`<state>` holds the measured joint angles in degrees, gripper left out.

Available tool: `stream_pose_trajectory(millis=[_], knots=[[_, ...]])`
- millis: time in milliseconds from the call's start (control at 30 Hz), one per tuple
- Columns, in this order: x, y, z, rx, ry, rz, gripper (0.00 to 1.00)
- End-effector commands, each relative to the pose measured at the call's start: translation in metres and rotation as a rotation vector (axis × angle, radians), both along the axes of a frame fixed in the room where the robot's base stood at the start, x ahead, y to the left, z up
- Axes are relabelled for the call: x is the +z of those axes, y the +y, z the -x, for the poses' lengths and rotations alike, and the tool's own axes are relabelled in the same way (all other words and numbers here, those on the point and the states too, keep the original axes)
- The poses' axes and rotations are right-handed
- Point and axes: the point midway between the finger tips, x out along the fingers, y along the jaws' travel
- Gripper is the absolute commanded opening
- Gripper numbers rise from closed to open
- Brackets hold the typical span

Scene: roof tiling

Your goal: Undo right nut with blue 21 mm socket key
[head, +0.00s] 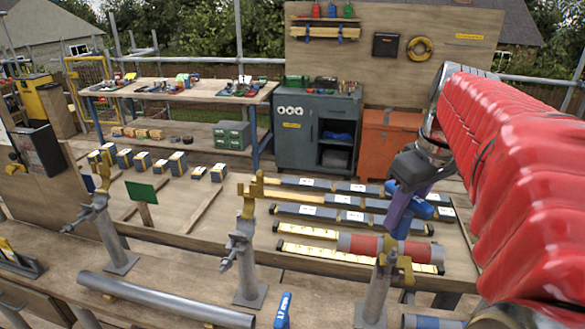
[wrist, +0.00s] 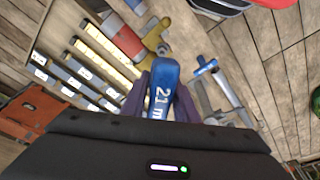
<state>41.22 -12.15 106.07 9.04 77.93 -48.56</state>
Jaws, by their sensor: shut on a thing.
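My gripper (head: 398,207) is shut on the blue socket key (head: 418,207), above and behind the right stand. In the wrist view the key (wrist: 162,90) sits between the purple fingers, with "21 m" readable on its handle. The right stand (head: 375,300) is a grey post with a brass clamp (head: 403,268) at its top; a brass clamp also shows in the wrist view (wrist: 152,38). A red and grey tube (head: 375,247) lies at this clamp. I cannot make out the right nut itself. The key's socket end is hidden.
Two more stands with brass tops, one middle (head: 243,265) and one left (head: 108,235), stand along the bench. A loose grey pipe (head: 165,300) lies in front. A blue handle (head: 283,310) rises at the front edge. Dark and yellow bars (head: 330,255) lie behind the right stand.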

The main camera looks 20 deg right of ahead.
Motion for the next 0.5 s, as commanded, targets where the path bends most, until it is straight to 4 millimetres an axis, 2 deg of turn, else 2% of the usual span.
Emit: stream_pose_trajectory(millis=[500], knots=[[-0.012,0.001,-0.001,0.003,0.0,0.0,0.0]])
